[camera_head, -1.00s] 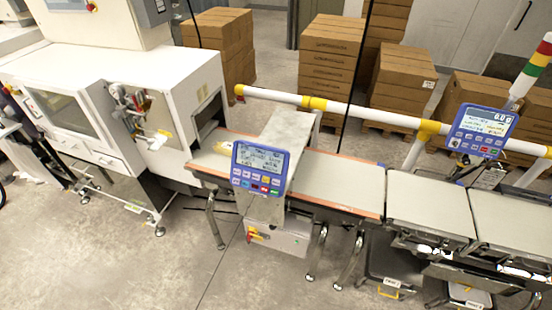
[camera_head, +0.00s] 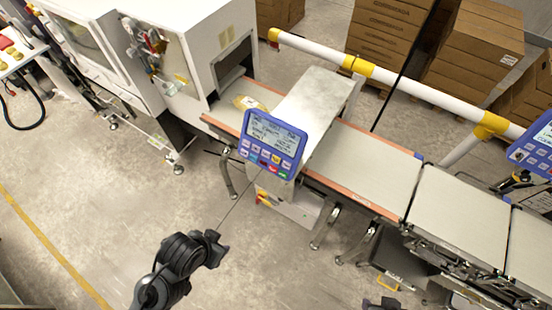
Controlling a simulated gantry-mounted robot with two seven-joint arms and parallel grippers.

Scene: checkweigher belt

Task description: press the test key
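The blue control panel (camera_head: 273,142) stands upright in front of the belt's metal frame. It has a grey display with dark text and two rows of small keys (camera_head: 265,160) below, mostly pale, with a red and a green one in the lower row. The key labels are too small to read, so I cannot tell which is the test key. My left gripper (camera_head: 218,248) is dark, below and left of the panel, well apart from it. Its finger opening is not clear. A dark tip at the bottom edge (camera_head: 382,303) appears to be my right gripper, mostly cut off.
A white machine (camera_head: 185,60) stands left of the belt (camera_head: 365,165), with a yellowish pack (camera_head: 248,103) near its outlet. A white and yellow rail (camera_head: 420,90) runs behind. A second blue panel (camera_head: 535,145) is at the right edge. The floor before the panel is clear.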

